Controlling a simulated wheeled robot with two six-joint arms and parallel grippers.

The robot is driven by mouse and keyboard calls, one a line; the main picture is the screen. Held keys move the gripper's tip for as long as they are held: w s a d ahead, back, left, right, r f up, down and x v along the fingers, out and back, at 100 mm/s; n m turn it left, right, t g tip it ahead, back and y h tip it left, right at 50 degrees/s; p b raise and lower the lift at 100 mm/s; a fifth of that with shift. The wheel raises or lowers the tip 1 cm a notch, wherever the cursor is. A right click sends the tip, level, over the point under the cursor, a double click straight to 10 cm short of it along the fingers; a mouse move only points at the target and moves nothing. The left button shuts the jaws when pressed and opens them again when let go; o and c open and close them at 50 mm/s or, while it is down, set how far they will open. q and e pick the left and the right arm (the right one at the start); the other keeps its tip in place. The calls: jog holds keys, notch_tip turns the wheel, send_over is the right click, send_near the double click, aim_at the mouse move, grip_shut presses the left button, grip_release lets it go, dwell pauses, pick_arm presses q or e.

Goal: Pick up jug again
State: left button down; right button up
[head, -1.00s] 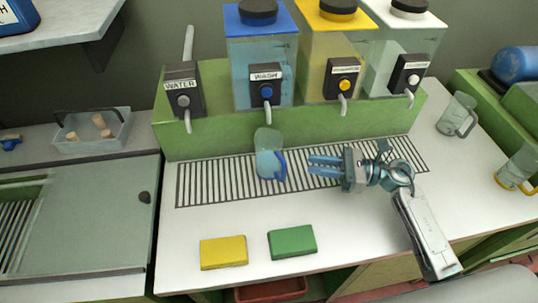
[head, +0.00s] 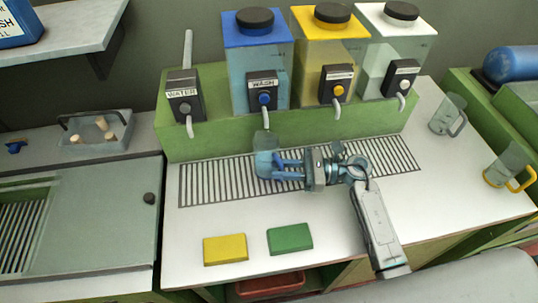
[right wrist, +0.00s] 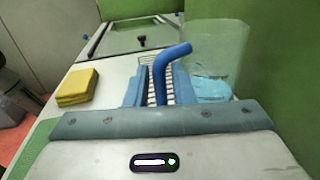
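A clear jug (head: 264,150) with a blue handle stands on the slotted drain grille under the WASH tap. In the right wrist view the jug (right wrist: 218,50) shows large, with blue liquid low in it, and its blue handle (right wrist: 168,62) points toward me. My right gripper (head: 280,170) is at the handle side of the jug, coming from the right. In the right wrist view its blue fingers (right wrist: 163,92) stand apart with the handle between them. I see no clear grip on the handle. My left gripper is not in view.
The WASH tap (head: 264,98) is above the jug, with WATER (head: 184,105) and other dispensers beside it. Yellow (head: 225,249) and green (head: 290,238) sponges lie in front. Two more jugs (head: 447,114) (head: 508,165) stand at right. The front counter is mostly clear.

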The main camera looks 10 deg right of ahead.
jog(key=shift+w+a+p, duration=0.2)
jog(key=shift+a+p, duration=0.1)
jog(key=shift+a, duration=0.85)
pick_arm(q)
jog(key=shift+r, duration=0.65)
pick_arm(e)
grip_shut()
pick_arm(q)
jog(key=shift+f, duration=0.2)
pick_arm(e)
jog(key=shift+r, duration=0.25)
